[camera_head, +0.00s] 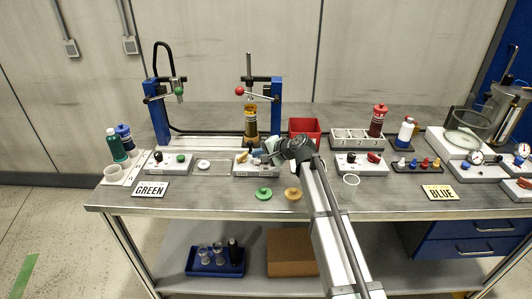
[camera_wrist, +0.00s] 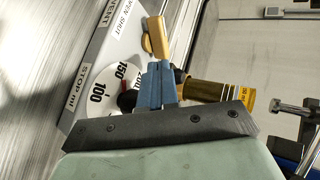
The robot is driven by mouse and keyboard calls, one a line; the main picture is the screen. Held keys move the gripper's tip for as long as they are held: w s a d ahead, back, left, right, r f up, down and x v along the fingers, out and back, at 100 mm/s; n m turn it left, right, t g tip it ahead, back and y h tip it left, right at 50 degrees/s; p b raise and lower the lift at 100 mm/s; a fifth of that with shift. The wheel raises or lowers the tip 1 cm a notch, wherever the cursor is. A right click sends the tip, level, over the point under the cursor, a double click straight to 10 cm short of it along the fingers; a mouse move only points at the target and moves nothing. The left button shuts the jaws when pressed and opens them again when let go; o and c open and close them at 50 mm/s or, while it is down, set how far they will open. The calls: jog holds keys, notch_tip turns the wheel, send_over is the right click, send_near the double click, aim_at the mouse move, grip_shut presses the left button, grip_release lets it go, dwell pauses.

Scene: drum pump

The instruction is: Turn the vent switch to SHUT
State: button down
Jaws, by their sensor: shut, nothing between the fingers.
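The wrist view shows a light control box (camera_wrist: 105,45) labelled VENT, OPEN SHUT and STOP ml. The vent switch is an orange-yellow lever (camera_wrist: 155,37) beside the OPEN SHUT label. Which word it points to is unclear. A white dial (camera_wrist: 98,88) with 100, 150 and a partly covered 200 lies beside it, with a dark knob (camera_wrist: 126,101). My gripper (camera_wrist: 157,68) is shut and empty, its blue fingertips close to the lever's near end; contact cannot be told. In the head view my gripper (camera_head: 268,153) covers part of the middle box (camera_head: 243,171).
An amber cylinder (camera_wrist: 205,90) stands close beside my fingers; it also shows behind the middle box (camera_head: 250,122). Similar boxes stand left (camera_head: 168,170) and right (camera_head: 362,170).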

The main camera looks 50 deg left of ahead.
aim_at(242, 158)
jog(key=shift+x, duration=1.35)
jog(key=shift+w, duration=0.1)
jog(key=shift+n+g, duration=0.3)
jog(key=shift+a+n+g, duration=0.1)
jog(key=shift+n+g, duration=0.3)
jog(key=shift+g, duration=0.1)
